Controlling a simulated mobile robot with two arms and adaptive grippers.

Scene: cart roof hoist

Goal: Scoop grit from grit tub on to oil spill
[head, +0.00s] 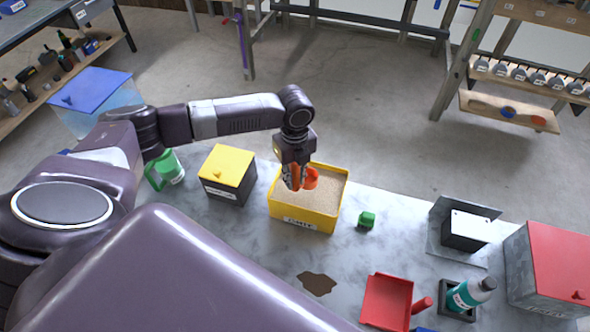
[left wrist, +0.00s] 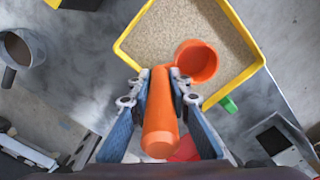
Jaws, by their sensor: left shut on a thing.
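My left gripper (head: 293,180) is shut on an orange scoop (head: 309,179) above the grit tub. The left wrist view shows the scoop's handle (left wrist: 160,115) between the fingers and its round cup (left wrist: 196,62) over the grit; the cup's inside looks orange and empty. The grit tub (head: 305,224) is a yellow labelled box of pale grit, and its yellow rim shows in the left wrist view (left wrist: 245,28). The oil spill (head: 316,283) is a dark brown patch on the grey top, in front of the tub. My right gripper is not in view.
Further right are a red dustpan (head: 387,302), a teal bottle (head: 471,292) and a red-lidded box (head: 556,260).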

